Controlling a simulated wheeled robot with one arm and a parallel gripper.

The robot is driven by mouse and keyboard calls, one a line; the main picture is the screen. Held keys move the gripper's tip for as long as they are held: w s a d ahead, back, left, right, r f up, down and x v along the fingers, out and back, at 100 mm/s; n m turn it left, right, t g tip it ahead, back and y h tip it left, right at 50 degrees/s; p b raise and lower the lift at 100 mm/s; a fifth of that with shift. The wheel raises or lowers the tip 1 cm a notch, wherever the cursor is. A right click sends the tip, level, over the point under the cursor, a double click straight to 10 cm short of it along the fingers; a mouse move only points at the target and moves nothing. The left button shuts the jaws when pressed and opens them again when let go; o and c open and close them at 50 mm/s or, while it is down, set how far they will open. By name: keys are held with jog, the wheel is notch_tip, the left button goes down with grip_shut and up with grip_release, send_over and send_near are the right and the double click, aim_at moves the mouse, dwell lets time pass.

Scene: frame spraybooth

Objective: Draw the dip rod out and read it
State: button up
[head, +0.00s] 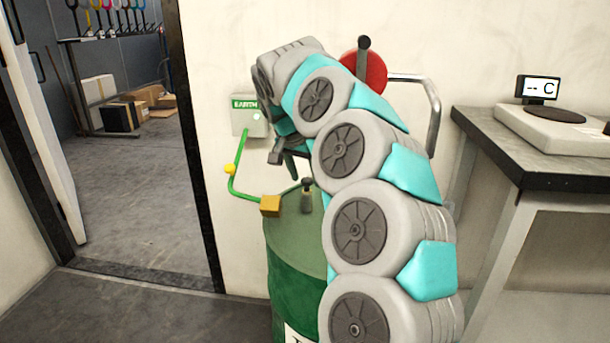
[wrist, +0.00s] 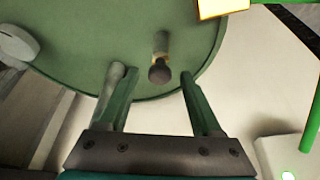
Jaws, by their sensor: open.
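The dip rod's dark round knob on a short brass-coloured neck (head: 307,194) stands up from the lid of the green drum (head: 283,235). The rest of the rod is hidden inside the drum. My gripper (head: 291,168) is above the lid, up and to the left of the knob in the head view, partly hidden by my arm. In the wrist view the two fingers (wrist: 151,75) are apart and empty. The knob (wrist: 160,71) shows in the gap between their tips; I see no contact, and its depth relative to the tips is unclear.
A yellow clamp block (head: 270,206) sits at the drum's rim, joined by a green cable to the EARTH box (head: 250,117) on the wall. A bench (head: 540,170) at right carries a scale-like unit and a display (head: 538,88) reading "-- C". An open doorway is at left.

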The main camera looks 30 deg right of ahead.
grip_shut()
dwell(0.4)
dwell(0.9)
